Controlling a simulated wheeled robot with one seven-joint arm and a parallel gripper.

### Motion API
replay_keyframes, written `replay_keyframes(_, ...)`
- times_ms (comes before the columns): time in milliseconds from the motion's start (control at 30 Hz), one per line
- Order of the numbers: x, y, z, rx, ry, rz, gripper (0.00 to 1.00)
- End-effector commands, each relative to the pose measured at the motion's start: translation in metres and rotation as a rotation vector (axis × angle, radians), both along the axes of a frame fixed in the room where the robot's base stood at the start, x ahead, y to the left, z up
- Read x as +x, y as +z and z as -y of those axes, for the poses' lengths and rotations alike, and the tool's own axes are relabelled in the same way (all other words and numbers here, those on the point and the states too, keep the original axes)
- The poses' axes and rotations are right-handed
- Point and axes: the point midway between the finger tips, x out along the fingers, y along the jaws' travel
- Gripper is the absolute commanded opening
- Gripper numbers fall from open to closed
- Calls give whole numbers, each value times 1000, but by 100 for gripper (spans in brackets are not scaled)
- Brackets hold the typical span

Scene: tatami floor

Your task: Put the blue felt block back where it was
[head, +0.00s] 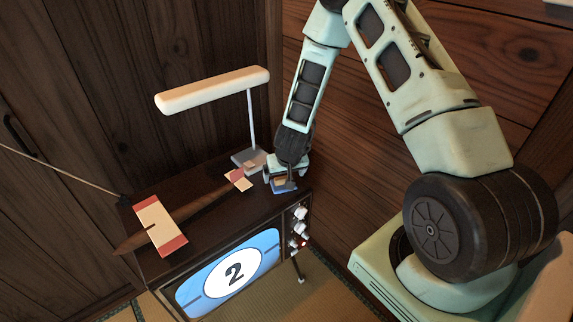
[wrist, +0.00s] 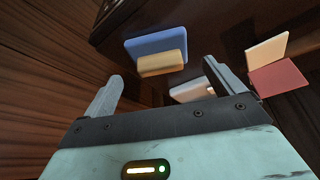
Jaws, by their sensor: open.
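The blue felt block (head: 286,187) lies on top of the television cabinet, at its right end near the front edge. In the wrist view it is a blue slab (wrist: 146,47) with a tan bar (wrist: 163,64) along one side. My gripper (head: 282,176) is directly over it in the head view and hides part of it. In the wrist view my gripper (wrist: 163,78) is open, and the block shows just beyond the gap between the fingers. I cannot tell whether a finger touches it.
The television (head: 186,268) shows a "2" on its screen; knobs (head: 300,213) stick out at right. A lamp with a pale shade (head: 213,89) stands close behind my gripper. A cream-and-red piece (head: 238,180) lies just left, and a larger one (head: 158,224) rests across a brown pointed strip (head: 130,244).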

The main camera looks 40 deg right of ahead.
Motion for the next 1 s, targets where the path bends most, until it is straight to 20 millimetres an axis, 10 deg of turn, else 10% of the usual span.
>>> replay_keyframes(633, -29, 88, -27, 19, 33, 6, 94)
replay_keyframes(833, -50, 149, -142, 151, 311, -8, 94)
replay_keyframes(1000, -138, 210, -243, 209, 653, -134, 94)
